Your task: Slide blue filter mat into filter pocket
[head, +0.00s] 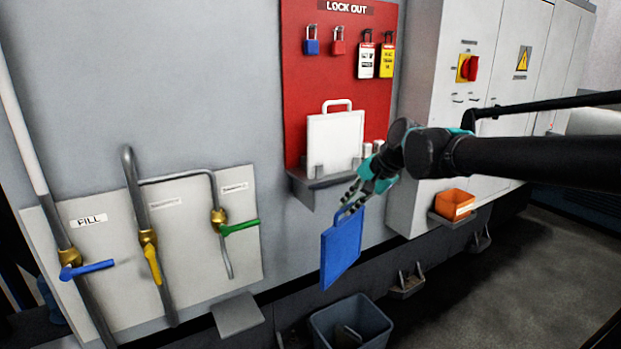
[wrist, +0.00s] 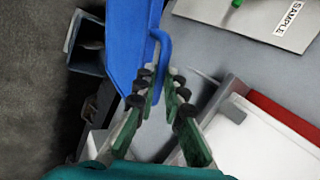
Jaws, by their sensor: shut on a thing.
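The blue filter mat (head: 341,250) is a flat panel with a loop handle at its top edge. It hangs upright and slightly tilted in the air in front of the machine wall. My gripper (head: 352,202) is shut on its handle, with the panel below the fingers. In the wrist view the mat (wrist: 122,35) and its handle (wrist: 163,50) lie just beyond my fingertips (wrist: 162,85). No pocket is labelled as the filter pocket; I cannot tell which holder it is.
A grey ledge holder (head: 318,192) on the red lock-out board (head: 292,100) holds a white panel (head: 334,140). A grey bin (head: 375,325) stands below the mat. Valves with blue (head: 88,269), yellow (head: 153,264) and green (head: 240,227) handles are left. An orange box (head: 454,205) is right.

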